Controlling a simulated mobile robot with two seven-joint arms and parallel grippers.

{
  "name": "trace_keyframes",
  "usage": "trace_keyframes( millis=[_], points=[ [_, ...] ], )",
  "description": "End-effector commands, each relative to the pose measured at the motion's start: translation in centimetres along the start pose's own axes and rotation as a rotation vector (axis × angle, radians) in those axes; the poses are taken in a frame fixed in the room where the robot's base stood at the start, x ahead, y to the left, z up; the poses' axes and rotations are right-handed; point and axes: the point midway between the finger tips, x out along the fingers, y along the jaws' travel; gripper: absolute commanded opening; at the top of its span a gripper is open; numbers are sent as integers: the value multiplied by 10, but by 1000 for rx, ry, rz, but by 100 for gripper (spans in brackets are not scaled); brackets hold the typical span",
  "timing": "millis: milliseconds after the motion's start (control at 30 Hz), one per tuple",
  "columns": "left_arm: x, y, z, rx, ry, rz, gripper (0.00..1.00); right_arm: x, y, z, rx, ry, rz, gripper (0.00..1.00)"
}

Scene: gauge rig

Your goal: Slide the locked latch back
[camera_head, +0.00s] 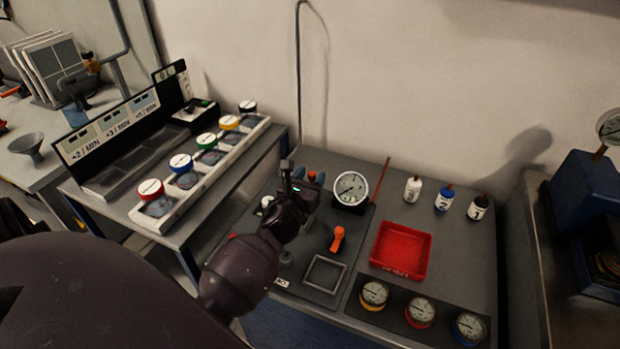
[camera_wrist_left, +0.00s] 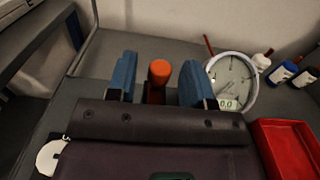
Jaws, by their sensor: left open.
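My left gripper (camera_head: 310,178) is over the back left of the gauge rig's dark plate. Its two blue fingers are open in the left wrist view (camera_wrist_left: 158,80). An orange-topped knob (camera_wrist_left: 159,72) on a dark reddish stem, which looks like the latch's handle, stands between the fingers with a gap on each side. Only a bit of this orange knob (camera_head: 311,174) shows in the head view. The latch's body and lock are hidden behind my gripper and wrist. My right gripper is not in view.
A round gauge (camera_head: 351,188) stands close right of my gripper. An orange lever (camera_head: 338,239) and a square frame (camera_head: 325,273) are nearer. A red tray (camera_head: 401,250), several bottles and a row of gauges are at the right. A rack of coloured-lid jars (camera_head: 207,141) is at the left.

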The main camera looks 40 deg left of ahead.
Motion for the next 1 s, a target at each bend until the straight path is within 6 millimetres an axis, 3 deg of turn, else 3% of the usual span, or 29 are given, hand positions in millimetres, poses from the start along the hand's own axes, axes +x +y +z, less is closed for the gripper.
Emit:
trace_keyframes(
  millis=[367,1000],
  points=[
    [-6,0,-2,0,3,0,48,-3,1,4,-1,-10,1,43],
    [-99,0,-1,0,2,1,48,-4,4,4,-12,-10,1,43]
  ],
)
